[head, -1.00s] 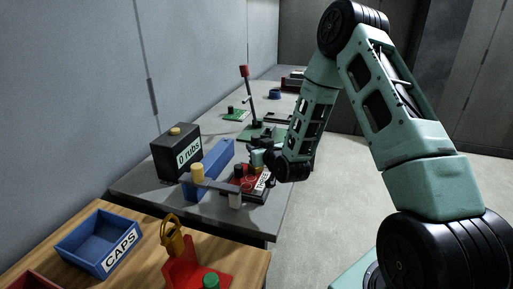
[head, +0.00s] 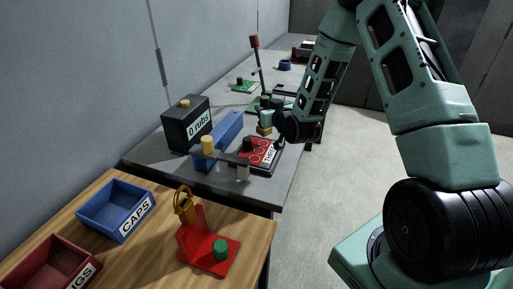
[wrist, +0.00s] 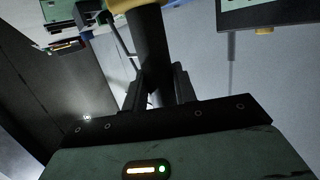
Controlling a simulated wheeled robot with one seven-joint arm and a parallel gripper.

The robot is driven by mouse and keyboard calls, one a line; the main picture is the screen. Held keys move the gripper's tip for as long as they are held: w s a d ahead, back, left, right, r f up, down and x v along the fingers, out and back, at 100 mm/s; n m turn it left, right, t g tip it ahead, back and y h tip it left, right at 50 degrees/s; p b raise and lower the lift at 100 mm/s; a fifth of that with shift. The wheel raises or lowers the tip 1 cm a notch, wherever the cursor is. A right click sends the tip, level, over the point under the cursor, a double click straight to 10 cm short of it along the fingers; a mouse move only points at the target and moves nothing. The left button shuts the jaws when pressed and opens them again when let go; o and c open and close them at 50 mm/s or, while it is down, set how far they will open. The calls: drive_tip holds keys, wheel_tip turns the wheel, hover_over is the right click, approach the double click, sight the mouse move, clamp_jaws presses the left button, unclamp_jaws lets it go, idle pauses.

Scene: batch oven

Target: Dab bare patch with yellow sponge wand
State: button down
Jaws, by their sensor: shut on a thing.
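My gripper (head: 270,117) is shut on a dark-handled wand (wrist: 151,55), which stands between the fingers in the wrist view. Its yellow sponge end shows at the top of the wrist view (wrist: 128,5) and just below my gripper in the head view (head: 264,130). The sponge is above the far side of a red plate with dark ring marks and a white label (head: 258,153). A gap to the plate seems to show, but contact is hard to judge. I cannot make out a bare patch on the plate.
A black box marked "0 rubs" (head: 188,127) and a blue block (head: 225,133) stand left of the plate. A yellow-topped post (head: 208,145) and a dark-topped post (head: 248,144) stand at a grey bar nearby. A blue CAPS bin (head: 105,213) and a red stand (head: 205,257) are nearer.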

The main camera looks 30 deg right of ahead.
sight(267, 99)
drive_tip(key=shift+r+p, duration=0.85)
drive_tip(key=shift+r, duration=1)
drive_tip(key=shift+f, duration=0.1)
